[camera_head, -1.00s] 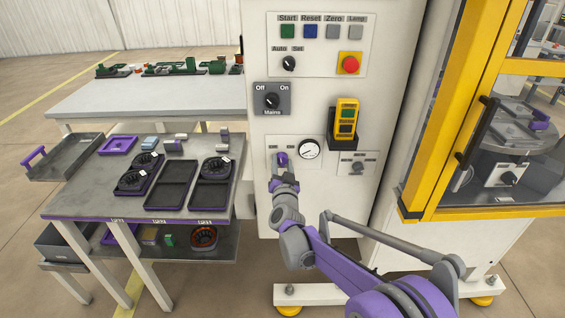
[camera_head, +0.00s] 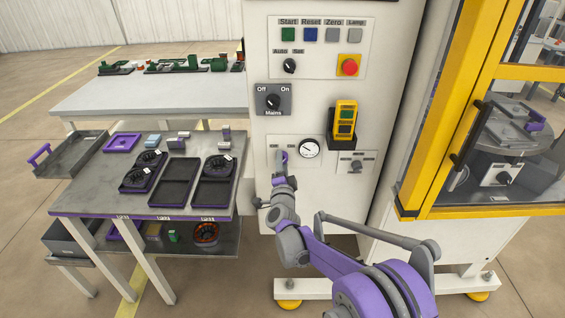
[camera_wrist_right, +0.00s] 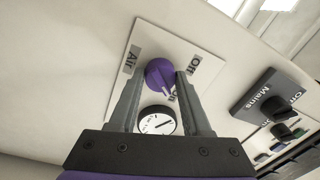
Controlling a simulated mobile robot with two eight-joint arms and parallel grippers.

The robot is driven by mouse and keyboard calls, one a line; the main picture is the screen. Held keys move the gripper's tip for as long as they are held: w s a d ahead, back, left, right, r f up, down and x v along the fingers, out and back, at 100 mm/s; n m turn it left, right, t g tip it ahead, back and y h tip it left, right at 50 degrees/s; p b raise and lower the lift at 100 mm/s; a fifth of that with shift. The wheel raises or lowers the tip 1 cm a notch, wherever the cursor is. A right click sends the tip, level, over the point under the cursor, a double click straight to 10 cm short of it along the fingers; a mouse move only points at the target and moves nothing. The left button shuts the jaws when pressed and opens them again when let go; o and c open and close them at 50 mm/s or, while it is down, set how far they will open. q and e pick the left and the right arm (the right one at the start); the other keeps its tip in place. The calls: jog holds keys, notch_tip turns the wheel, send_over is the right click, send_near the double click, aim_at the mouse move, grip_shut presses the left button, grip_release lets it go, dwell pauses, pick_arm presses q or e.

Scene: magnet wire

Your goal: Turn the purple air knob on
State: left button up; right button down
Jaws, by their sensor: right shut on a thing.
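The purple air knob (camera_head: 284,157) is on the white cabinet front, left of a round gauge. In the right wrist view the knob (camera_wrist_right: 160,74) sits between the fingertips of my right gripper (camera_wrist_right: 160,82), on a pale plate with an "Air" label. A light mark on the knob points toward the gauge side. My right gripper (camera_head: 282,168) is shut on the knob, and its fingers partly hide the plate's labels. My left gripper is not in view.
The gauge (camera_head: 309,148) is just right of the knob. Above are the Mains switch (camera_head: 272,102) and a yellow handheld unit (camera_head: 344,120); another dark knob (camera_head: 356,166) is to the right. A grey table (camera_head: 130,196) with trays stands left. A yellow-framed door (camera_head: 438,120) stands right.

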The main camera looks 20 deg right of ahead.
jog(key=shift+m, duration=0.4)
jog(key=shift+c, duration=1.8)
grip_release()
jog(key=v, duration=1.1)
jog(key=shift+p, duration=0.4)
jog(key=shift+a, duration=0.1)
